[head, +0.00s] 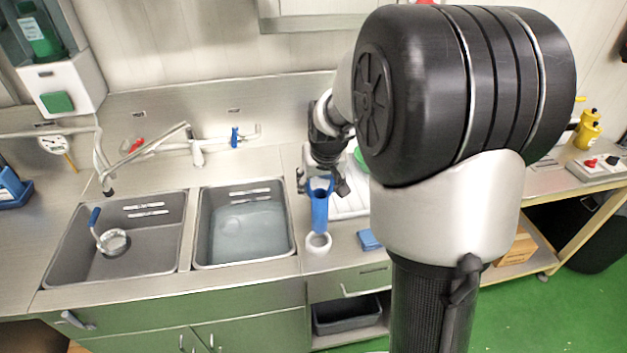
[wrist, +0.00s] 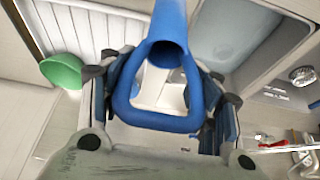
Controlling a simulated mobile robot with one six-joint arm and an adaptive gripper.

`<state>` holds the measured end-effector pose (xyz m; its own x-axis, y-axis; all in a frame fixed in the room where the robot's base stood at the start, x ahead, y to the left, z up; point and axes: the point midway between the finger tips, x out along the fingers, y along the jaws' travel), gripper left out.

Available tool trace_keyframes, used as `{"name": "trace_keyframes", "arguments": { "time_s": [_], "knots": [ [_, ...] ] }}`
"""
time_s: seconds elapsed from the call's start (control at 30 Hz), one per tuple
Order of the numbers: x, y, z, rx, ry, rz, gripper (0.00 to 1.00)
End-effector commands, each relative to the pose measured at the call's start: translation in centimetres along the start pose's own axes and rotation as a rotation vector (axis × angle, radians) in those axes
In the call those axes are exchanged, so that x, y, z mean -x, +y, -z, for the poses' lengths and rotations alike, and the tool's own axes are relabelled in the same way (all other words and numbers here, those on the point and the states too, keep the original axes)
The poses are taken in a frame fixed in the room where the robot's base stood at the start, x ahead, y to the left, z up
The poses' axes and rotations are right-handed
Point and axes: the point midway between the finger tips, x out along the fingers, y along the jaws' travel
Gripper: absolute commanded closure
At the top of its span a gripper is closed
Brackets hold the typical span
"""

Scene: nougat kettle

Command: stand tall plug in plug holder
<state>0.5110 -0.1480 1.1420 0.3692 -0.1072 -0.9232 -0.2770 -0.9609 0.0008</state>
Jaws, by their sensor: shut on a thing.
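The tall plug is a blue tube (head: 320,212) with a blue loop handle at its top. It hangs roughly upright from my gripper (head: 322,183) over the counter right of the sinks. My gripper (wrist: 160,112) is shut on the loop, one finger at each side in the wrist view, where the tube (wrist: 170,22) points to the top edge. A short white ring-shaped holder (head: 318,246) stands on the counter just below the plug's lower end. I cannot tell whether the two touch. I do not make out the holder in the wrist view.
The water-filled right sink (head: 203,228) lies left of the holder. The left sink (head: 62,262) holds a blue-handled strainer (head: 112,241). A blue block (head: 369,240) lies right of the holder. A green bowl (wrist: 62,72) sits by a white ribbed drainboard (wrist: 97,32).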

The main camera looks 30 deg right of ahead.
Motion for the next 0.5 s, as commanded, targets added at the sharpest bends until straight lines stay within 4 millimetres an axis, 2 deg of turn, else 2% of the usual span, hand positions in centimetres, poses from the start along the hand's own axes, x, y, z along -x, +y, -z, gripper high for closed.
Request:
{"name": "trace_keyframes", "arguments": {
  "time_s": [0.5],
  "knots": [
    [-2.8, 0.0, -1.2, 0.001, -0.001, 0.0, 0.88]
  ]
}}
